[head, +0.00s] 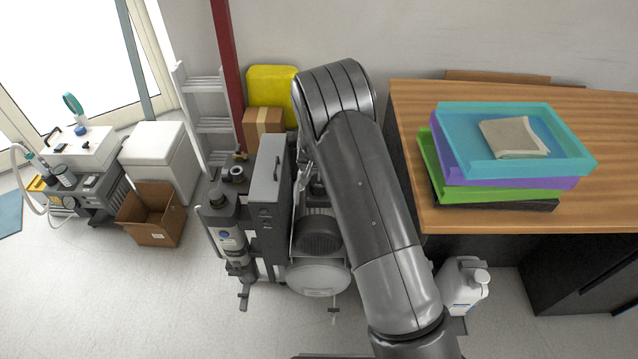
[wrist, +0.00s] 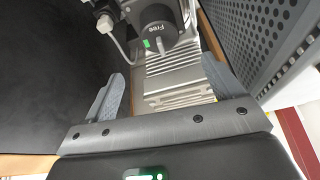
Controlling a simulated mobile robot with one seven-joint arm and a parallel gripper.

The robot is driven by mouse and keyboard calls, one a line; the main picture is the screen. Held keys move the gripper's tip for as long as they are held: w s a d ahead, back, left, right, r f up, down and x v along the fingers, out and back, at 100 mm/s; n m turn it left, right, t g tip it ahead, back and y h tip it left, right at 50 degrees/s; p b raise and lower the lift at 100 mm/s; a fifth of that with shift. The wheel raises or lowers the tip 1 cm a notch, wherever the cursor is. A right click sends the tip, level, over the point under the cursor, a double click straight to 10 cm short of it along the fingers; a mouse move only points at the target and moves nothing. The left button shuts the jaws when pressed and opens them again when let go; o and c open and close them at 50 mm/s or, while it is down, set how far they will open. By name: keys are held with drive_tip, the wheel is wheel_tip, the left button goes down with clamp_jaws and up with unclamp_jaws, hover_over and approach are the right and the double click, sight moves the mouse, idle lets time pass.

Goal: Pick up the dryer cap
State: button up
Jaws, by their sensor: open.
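My gripper (wrist: 164,72) is open in the wrist view, with one pale grey finger on each side and nothing held between them. A grey finned metal block (wrist: 172,82) shows between and beyond the fingers. A dark round part (wrist: 160,38), with lettering that reads "Free" and a green mark, is on top of it. In the head view my arm covers my gripper and part of the compressor (head: 318,234). A dark cap (head: 218,198) tops the cylinder at the compressor unit's left. I cannot tell for certain which part is the dryer cap.
A grey cabinet (head: 267,188) stands close beside the compressor; a perforated panel (wrist: 270,40) is near my right finger. A wooden desk (head: 470,222) with stacked trays (head: 578,163) is at the right. A white jug (head: 462,284) stands below. Floor is clear in front.

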sight(319, 183)
drive_tip(key=x, duration=0.5)
drive_tip(key=a+x, duration=0.1)
drive_tip(key=x, duration=0.2)
drive_tip(key=shift+s+f, duration=0.25)
drive_tip(key=shift+f, duration=0.15)
drive_tip(key=shift+d+x, duration=0.2)
drive_tip(key=shift+x, duration=1.15)
drive_tip(key=shift+d+x, duration=0.2)
drive_tip(key=shift+x, duration=1.15)
drive_tip(key=shift+c, duration=0.4)
drive_tip(key=shift+r, duration=0.1)
drive_tip(key=c, duration=1.1)
